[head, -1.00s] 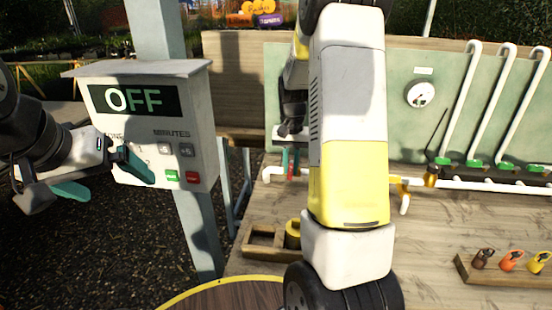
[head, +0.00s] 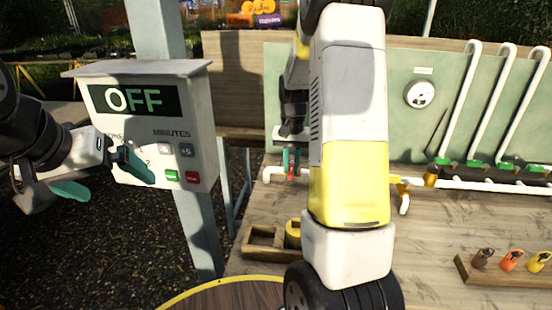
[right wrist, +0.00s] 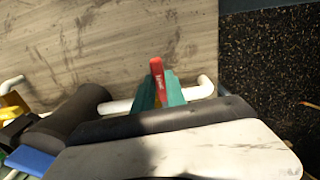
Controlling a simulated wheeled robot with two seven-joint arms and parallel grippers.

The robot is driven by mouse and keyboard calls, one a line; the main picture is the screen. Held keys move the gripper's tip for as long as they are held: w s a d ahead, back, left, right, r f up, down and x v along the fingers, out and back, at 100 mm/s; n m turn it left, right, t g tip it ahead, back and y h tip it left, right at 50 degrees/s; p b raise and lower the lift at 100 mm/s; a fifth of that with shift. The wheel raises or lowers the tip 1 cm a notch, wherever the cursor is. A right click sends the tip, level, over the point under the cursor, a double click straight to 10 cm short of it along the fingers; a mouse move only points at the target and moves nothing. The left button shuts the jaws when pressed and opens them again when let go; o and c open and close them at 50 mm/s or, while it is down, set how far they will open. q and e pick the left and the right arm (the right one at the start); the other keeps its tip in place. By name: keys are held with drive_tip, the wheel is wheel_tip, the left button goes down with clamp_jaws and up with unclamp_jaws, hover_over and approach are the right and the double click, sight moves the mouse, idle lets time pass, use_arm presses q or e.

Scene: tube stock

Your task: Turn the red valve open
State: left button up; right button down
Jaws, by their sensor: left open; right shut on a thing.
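The red valve handle (right wrist: 157,68) shows in the right wrist view, sticking out from between the teal fingers of my right gripper (right wrist: 162,92). My right gripper is shut on it. In the head view, the right gripper (head: 291,160) is at the left end of the white pipe, with a small bit of the red valve (head: 291,171) showing between its fingers. The rest of the handle is hidden by the fingers. My left gripper (head: 104,178) is open and empty in front of the control box at the left.
The control box (head: 150,128) on a post reads OFF. A white pipe (head: 490,188) runs along the bench (head: 420,240), with several upright pipes at the right. A gauge (head: 420,94) is on the green panel. A tag rack (head: 465,270) stands front right.

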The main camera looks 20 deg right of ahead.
drive_tip(key=shift+w+d+n, duration=0.5)
drive_tip(key=shift+d+n, duration=0.9)
drive_tip(key=shift+n, duration=1.55)
drive_tip(key=shift+w+d+n, duration=0.55)
drive_tip(key=shift+d+n, duration=0.85)
drive_tip(key=shift+n, duration=1.5)
drive_tip(key=shift+w+d+n, duration=0.5)
drive_tip(key=shift+d+n, duration=0.9)
drive_tip(key=shift+n, duration=1.55)
drive_tip(key=c, duration=1.4)
unclamp_jaws()
drive_tip(key=shift+o, duration=0.2)
drive_tip(key=shift+r, duration=0.1)
wheel_tip(320, 180, up, 8)
